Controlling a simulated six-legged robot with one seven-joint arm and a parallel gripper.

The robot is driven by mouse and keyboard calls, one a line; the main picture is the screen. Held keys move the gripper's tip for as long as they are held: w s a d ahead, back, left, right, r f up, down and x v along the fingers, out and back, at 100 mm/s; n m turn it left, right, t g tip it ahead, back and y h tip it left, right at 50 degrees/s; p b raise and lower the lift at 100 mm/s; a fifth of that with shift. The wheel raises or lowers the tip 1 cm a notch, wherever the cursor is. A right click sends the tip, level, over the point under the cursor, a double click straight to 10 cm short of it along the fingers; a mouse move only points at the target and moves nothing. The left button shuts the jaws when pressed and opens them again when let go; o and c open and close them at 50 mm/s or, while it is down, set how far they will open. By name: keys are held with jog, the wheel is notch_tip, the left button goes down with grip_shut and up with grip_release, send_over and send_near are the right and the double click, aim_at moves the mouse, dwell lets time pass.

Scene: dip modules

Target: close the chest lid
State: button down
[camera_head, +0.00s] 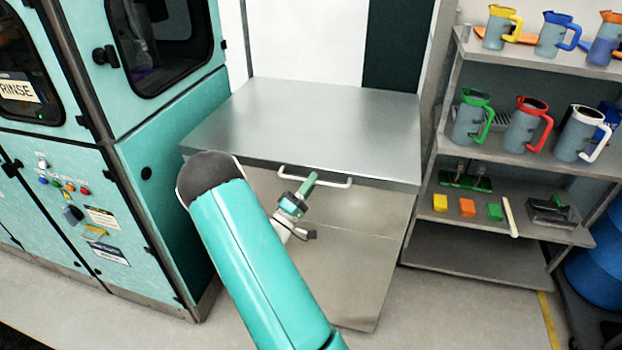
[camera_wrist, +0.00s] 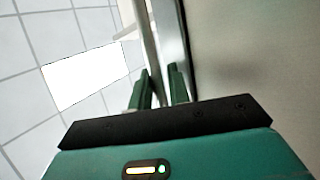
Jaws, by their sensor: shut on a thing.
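The chest is a steel box with a flat metal lid (camera_head: 310,125), which looks level or nearly so over the chest front (camera_head: 350,265). Whether a gap is left under the lid's front edge I cannot tell. A pale bar handle (camera_head: 335,184) runs along the lid's front edge. My gripper (camera_head: 309,182) is at the middle of this handle, its green fingers around the bar. In the wrist view my gripper (camera_wrist: 161,74) is shut on the handle (camera_wrist: 148,38), which passes between the fingers. My arm hides part of the chest's left front.
A teal machine (camera_head: 165,130) stands close at the chest's left. A metal shelf (camera_head: 485,250) with several jugs, brushes and coloured blocks stands at the right. A blue barrel (camera_head: 598,262) is at the far right. The lid top is bare.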

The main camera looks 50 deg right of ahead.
notch_tip(320, 180, down, 2)
jog(key=shift+a+f+n, duration=0.15)
jog(key=shift+f+n, duration=0.05)
jog(key=shift+n, duration=0.1)
jog(key=c, duration=1.5)
grip_release()
jog(key=shift+o, duration=0.2)
jog(key=shift+w+f+y, duration=0.1)
jog(key=shift+f+y, duration=0.05)
jog(key=shift+y, duration=0.15)
jog(key=shift+r, duration=0.2)
jog(key=v, duration=1.3)
jog(key=shift+a+f, duration=0.2)
jog(key=shift+r, duration=0.15)
